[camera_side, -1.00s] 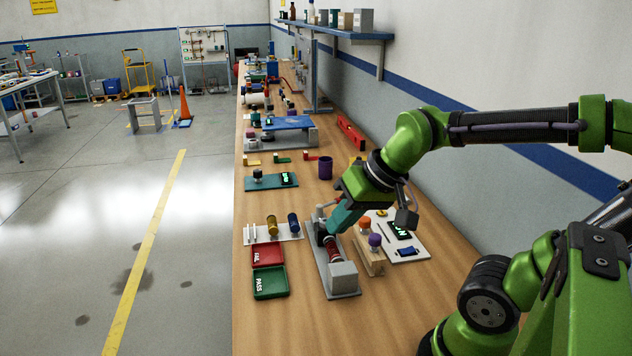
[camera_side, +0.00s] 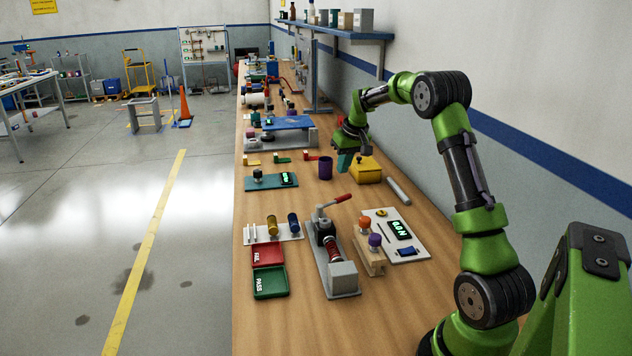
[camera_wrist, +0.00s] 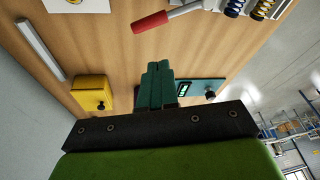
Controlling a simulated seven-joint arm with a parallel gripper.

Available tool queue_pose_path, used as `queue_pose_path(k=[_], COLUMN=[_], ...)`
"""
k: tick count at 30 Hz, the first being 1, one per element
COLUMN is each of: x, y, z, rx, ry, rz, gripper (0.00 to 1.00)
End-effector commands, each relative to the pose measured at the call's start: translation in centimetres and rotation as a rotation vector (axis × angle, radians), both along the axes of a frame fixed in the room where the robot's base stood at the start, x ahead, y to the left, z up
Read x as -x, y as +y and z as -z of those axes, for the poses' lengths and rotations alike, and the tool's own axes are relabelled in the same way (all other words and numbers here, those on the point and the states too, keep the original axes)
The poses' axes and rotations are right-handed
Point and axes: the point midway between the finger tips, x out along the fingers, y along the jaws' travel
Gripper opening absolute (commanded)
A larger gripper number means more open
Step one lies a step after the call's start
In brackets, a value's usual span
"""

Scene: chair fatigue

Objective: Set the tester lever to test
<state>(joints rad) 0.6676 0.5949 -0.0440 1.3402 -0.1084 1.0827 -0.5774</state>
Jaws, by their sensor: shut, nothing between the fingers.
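A grey fixture (camera_side: 320,270) lies along the near part of the bench, with a red coil-like part (camera_side: 334,251) clamped in it. Its lever has a red handle (camera_side: 340,199), which points up and to the right, away from the grey end block. The red handle also shows at the top of the wrist view (camera_wrist: 150,22). My gripper (camera_side: 344,164) is shut and empty, above the bench beyond the fixture and clear of the lever. In the wrist view its teal fingers (camera_wrist: 157,85) are together. No label for a test position is readable.
A yellow box (camera_side: 367,170) and a grey bar (camera_side: 398,191) lie near my gripper. A purple cup (camera_side: 325,167) and a teal board (camera_side: 258,184) with a lit display are to its left. Bare wood lies beyond the fixture.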

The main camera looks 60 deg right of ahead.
Motion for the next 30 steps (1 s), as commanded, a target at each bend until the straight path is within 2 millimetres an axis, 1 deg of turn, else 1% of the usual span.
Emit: queue_pose_path(k=[1,2,3,5,9,19,23,26,30], x=[-0.6,-1.0,-1.4,-1.6,-1.5,-1.6,-1.9,-2.5,-3.4], y=[-0.9,-1.2,-1.4,-1.6,-1.4,-1.4,-1.5,-1.7,-2.0], z=[-0.1,-0.5,-1.2,-2.0,-1.9,-1.7,-0.6,1.0,3.9], rx=[0.020,0.032,0.053,0.073,0.079,0.077,0.076,0.074,0.075], ry=[-0.005,-0.009,-0.018,-0.023,-0.015,-0.015,-0.014,-0.014,-0.012], rz=[-0.028,-0.048,-0.075,-0.111,-0.146,-0.147,-0.147,-0.146,-0.147], gripper=[0.00,0.00,0.00,0.00,0.00,0.00,0.00,0.00,0.00])
